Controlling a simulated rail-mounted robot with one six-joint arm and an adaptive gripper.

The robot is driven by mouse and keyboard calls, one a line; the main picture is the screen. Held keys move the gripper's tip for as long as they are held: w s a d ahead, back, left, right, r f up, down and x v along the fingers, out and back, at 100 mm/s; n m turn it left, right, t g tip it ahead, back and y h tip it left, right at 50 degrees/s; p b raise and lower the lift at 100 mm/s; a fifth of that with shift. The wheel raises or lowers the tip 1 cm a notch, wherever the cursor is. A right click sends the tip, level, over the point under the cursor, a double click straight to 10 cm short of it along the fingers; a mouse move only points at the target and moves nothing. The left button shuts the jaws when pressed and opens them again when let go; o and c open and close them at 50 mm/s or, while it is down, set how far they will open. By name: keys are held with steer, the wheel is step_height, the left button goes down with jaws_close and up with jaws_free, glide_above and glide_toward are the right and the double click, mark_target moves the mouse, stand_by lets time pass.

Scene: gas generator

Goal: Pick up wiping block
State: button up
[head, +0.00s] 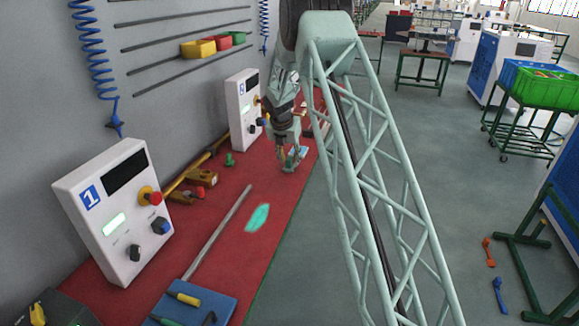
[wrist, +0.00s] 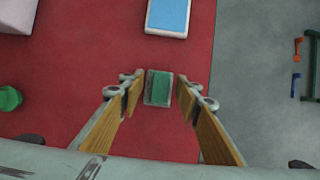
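A small block with a green top and grey edges, which looks like the wiping block (wrist: 158,88), lies on the red bench top (wrist: 90,75). My gripper (wrist: 159,90) is open, with one wood-coloured finger on each side of the block in the wrist view. A narrow strip of red shows between the block and each finger, so neither appears to touch it. The height of the fingertips over the bench is hard to tell. In the head view, my gripper (head: 291,163) is low over the bench near its right edge, and the block cannot be made out there.
A light-blue pad with a white border (wrist: 168,16) lies beyond the block. A green knob-like piece (head: 229,159) is to the left. Control box 2 (head: 243,108) stands behind. A teal patch (head: 257,218) and a long rod (head: 218,232) are nearer the camera.

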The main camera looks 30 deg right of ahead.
mark_target(290, 158)
steer(key=shift+c, duration=0.2)
steer(key=c, duration=0.9)
steer(key=shift+r, duration=0.1)
steer(key=shift+s+r+p, duration=0.1)
steer(key=shift+r+p, duration=0.4)
steer(key=shift+r, duration=1.25)
steer(key=s+a, duration=0.2)
steer(key=s, duration=0.2)
steer(key=s+a+r, duration=0.1)
steer(key=s+a, duration=0.2)
steer(key=s, duration=0.2)
steer(key=s+a, duration=0.2)
steer(key=s, duration=0.3)
steer(key=shift+a+r, duration=0.15)
steer(key=shift+o, duration=0.3)
